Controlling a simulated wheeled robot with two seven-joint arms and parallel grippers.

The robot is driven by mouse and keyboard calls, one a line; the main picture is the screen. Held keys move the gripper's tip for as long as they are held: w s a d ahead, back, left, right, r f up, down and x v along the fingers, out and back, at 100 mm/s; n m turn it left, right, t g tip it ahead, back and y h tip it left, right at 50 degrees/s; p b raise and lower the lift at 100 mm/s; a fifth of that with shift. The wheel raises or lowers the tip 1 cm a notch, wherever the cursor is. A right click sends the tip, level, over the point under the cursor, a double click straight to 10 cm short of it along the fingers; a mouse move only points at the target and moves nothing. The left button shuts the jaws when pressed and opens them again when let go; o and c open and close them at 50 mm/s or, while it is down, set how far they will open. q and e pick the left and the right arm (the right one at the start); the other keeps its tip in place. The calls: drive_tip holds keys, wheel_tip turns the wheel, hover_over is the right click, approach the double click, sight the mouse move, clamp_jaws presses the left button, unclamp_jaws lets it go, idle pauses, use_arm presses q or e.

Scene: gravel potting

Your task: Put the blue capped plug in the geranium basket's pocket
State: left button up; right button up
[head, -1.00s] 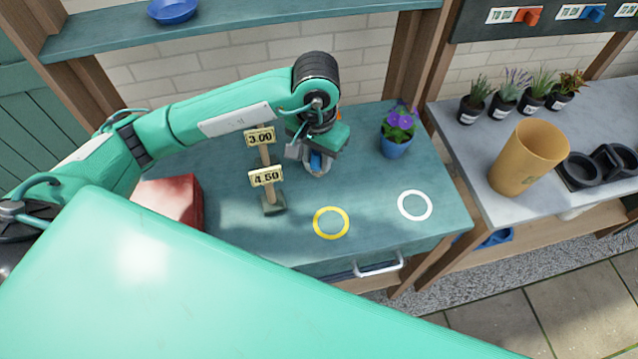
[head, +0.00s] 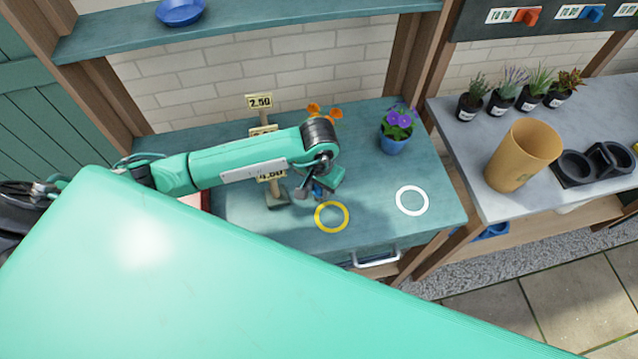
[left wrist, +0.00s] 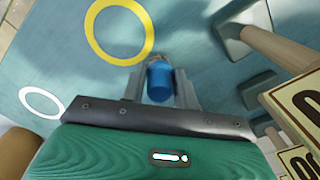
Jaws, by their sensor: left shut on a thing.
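My left gripper (head: 312,194) is low over the teal table, beside the yellow ring (head: 331,217). In the left wrist view my left gripper (left wrist: 159,76) is shut on the blue capped plug (left wrist: 160,84), which sits between the two fingers. In the head view only a small bit of blue shows at the fingers, so I cannot tell whether the plug touches the table. Orange flowers (head: 325,113) show behind my left arm. Their pot or basket is hidden, and I cannot make out a pocket. My right gripper is not in view.
A price-sign post (head: 260,102) stands close left of the gripper, partly behind my arm. A blue pot (head: 394,144) with purple flowers stands at the back right. A white ring (head: 412,200) marks clear table on the right. A tan pot (head: 523,155) stands on the neighbouring bench.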

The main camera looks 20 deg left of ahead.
use_arm(q)
drive_tip(key=shift+f, duration=0.2)
drive_tip(key=o, duration=0.9)
drive_tip(key=shift+o, duration=0.2)
drive_tip(key=shift+r, duration=0.2)
